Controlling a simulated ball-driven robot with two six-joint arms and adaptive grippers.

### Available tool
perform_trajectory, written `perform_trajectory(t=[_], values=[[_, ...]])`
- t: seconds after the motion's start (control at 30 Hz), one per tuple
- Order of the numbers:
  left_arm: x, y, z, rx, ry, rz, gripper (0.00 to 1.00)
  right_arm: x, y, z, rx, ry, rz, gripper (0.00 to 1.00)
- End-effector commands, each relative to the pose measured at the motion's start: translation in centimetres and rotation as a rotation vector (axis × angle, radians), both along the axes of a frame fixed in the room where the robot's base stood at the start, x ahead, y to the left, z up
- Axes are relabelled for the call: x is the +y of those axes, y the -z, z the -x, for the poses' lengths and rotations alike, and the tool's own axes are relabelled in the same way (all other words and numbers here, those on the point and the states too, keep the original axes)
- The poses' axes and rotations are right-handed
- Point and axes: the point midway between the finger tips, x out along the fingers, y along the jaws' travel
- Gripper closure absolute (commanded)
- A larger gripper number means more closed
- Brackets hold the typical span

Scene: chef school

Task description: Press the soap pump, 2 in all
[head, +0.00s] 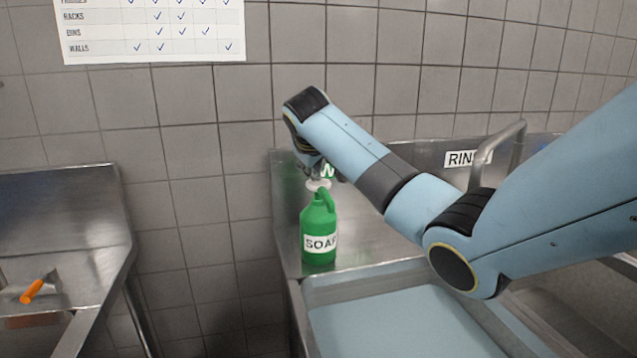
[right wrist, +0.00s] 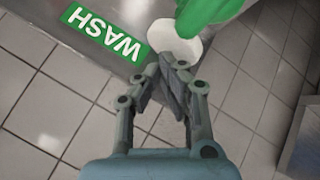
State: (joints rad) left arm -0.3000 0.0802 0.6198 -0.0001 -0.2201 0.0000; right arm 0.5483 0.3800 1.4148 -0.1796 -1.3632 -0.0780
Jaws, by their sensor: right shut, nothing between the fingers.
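A green soap bottle (head: 319,236) with a white SOAP label stands upright on the metal sink's left ledge. Its white pump head (head: 318,185) is on top. My right gripper (head: 317,174) points down just above the pump head, its fingers shut and empty. In the right wrist view the shut fingertips (right wrist: 172,62) are at the edge of the white pump head (right wrist: 175,42), with part of the green bottle (right wrist: 205,12) beyond. I cannot tell whether they touch it. My left gripper is not in view.
The sink basin (head: 400,315) lies right of the bottle, with a faucet (head: 497,143) behind my right arm. A green WASH sign (right wrist: 104,35) is close to the gripper. An orange-handled tool (head: 38,288) lies on the left metal counter (head: 95,235).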

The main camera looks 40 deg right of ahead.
Motion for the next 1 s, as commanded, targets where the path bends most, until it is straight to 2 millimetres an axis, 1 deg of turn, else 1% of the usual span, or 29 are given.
perform_trajectory(t=[1.0], values=[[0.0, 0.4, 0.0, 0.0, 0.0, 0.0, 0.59, 0.0, 1.4, 0.0, 0.002, 0.0, -0.001, 1.0]])
